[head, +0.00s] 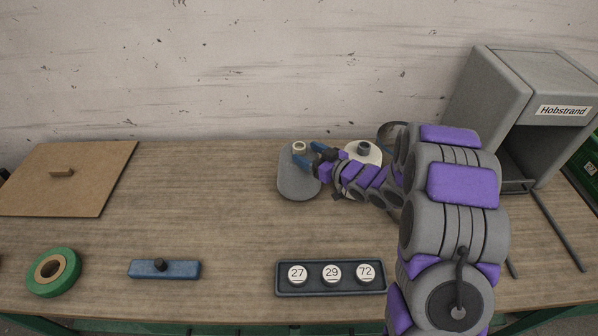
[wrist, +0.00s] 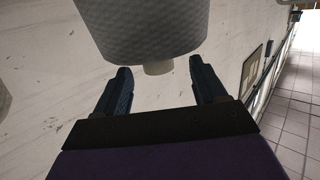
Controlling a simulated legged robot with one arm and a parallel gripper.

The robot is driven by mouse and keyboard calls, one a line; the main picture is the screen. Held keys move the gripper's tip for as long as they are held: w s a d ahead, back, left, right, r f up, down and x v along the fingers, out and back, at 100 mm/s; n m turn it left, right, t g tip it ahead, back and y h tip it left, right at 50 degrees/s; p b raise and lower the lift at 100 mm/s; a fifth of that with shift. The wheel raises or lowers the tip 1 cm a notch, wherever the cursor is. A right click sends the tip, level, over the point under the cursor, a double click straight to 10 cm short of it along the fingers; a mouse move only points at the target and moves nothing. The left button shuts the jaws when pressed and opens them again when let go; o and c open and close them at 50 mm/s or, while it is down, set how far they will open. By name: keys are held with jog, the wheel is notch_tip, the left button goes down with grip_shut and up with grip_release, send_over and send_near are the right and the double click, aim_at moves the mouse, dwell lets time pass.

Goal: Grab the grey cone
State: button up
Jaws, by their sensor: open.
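The grey cone (head: 297,181) stands upright on the table near the back wall, with a pale tube end (head: 299,147) showing at its top. In the wrist view the cone (wrist: 145,30) fills the top of the picture, and its tube end points toward my gripper. My gripper (head: 313,155) is open, just right of the cone's upper part. In the wrist view its two dark fingers (wrist: 162,82) stand apart, with the tube end ahead between them. Nothing is held.
A cream cone (head: 370,153) with a dark tube stands right behind my gripper. A grey machine marked Hobstrand (head: 490,85) stands at the right. A numbered tray (head: 331,291), a blue block (head: 165,270) and a green roll (head: 68,283) lie in front. A brown board (head: 85,165) lies at left.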

aim_at(304, 150)
jog(key=b+x, duration=0.1)
jog(key=x, duration=0.3)
jog(key=shift+w+a, duration=0.2)
jog(key=shift+w, duration=0.2)
jog(key=shift+c, duration=0.5)
grip_shut()
